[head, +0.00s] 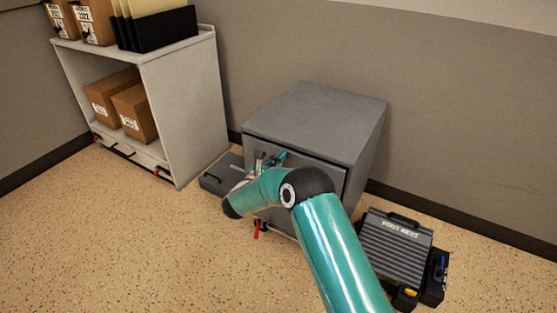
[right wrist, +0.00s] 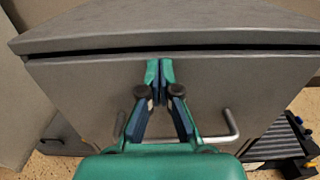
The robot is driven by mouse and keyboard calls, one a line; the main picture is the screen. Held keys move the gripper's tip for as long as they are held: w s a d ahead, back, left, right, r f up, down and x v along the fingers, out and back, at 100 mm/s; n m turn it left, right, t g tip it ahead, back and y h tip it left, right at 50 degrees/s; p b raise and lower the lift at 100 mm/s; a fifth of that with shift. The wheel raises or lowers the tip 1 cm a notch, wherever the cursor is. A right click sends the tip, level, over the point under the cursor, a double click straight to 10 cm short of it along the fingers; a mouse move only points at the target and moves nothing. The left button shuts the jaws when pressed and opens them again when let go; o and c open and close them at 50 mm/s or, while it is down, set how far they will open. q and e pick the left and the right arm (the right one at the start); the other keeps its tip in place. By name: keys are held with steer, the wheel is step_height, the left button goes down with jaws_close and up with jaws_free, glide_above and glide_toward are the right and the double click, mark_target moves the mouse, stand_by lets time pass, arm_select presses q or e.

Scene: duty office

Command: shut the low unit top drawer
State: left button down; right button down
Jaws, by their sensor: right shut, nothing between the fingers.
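The low unit (head: 315,110) is a grey cabinet against the wall. Its top drawer shows as a flat grey front (right wrist: 80,85) with a bar handle (right wrist: 233,126) in the right wrist view. A dark gap runs between the drawer front and the unit's top. The front looks nearly flush, but I cannot tell exactly how far out it stands. My right gripper (head: 270,157) is at this front, shut and empty. In the right wrist view its fingertips (right wrist: 160,68) are at the upper middle of the front, above the handle; contact is unclear. My left gripper is not in view.
A light grey shelf unit (head: 190,100) with cardboard boxes (head: 135,110) stands to the left. A dark grey case (head: 220,180) lies on the floor between them. A ribbed foot rest (head: 397,245) and a black item (head: 436,275) lie right of the unit. Floor in front is clear.

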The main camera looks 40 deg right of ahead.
steer(key=w+a+p+v, duration=0.1)
steer(key=p+v, duration=0.7)
steer(key=v, duration=0.6)
steer(key=b+x, duration=0.2)
steer(key=x, duration=1.2)
steer(key=shift+w+d, duration=0.25)
steer(key=shift+w, duration=0.1)
steer(key=shift+f, duration=0.1)
steer(key=b+x, duration=0.2)
steer(key=shift+d, duration=0.25)
